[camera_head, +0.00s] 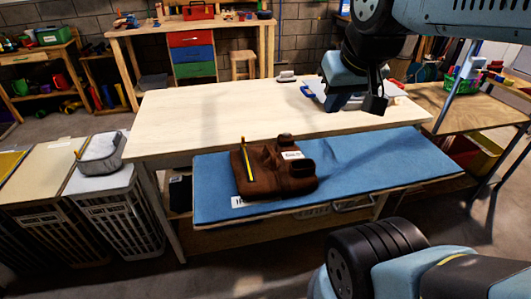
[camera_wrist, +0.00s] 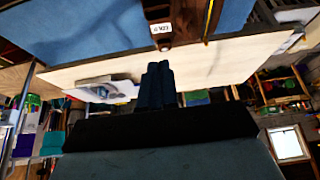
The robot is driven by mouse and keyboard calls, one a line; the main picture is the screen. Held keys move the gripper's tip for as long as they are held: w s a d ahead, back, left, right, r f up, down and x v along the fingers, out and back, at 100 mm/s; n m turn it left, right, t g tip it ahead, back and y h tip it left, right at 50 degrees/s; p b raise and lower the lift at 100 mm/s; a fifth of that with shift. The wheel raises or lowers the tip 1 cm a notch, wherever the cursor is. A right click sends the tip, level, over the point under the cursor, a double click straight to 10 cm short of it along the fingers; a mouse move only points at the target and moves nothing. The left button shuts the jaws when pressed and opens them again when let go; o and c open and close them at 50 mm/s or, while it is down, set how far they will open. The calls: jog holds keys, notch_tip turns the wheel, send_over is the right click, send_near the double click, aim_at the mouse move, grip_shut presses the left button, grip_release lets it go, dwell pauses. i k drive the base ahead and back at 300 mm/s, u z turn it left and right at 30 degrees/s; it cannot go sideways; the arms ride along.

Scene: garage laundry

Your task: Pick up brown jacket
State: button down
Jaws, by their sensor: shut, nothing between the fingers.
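The brown jacket (camera_head: 258,184) lies folded on a blue pad (camera_head: 360,165) at the front of the pale wooden table. A white label (camera_head: 292,155) is on it, and a thin yellow stick (camera_head: 247,165) lies across its left part. Part of the jacket (camera_wrist: 158,8) shows at the top edge of the wrist view, beyond the fingers. My gripper (camera_head: 375,103) is above the right part of the table, apart from the jacket. Its fingers (camera_wrist: 159,70) are together and hold nothing.
A pale flat item with a blue edge (camera_head: 308,92) lies under my arm on the tabletop (camera_head: 210,115). A wooden side table (camera_head: 450,105) stands right. The table's middle is clear.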

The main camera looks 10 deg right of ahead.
aim_at(274, 168)
jog(key=u, duration=1.15)
jog(key=i, duration=0.1)
jog(key=z, duration=2.8)
jog(key=k, duration=1.15)
jog(key=u, duration=1.6)
jog(key=i, duration=0.5)
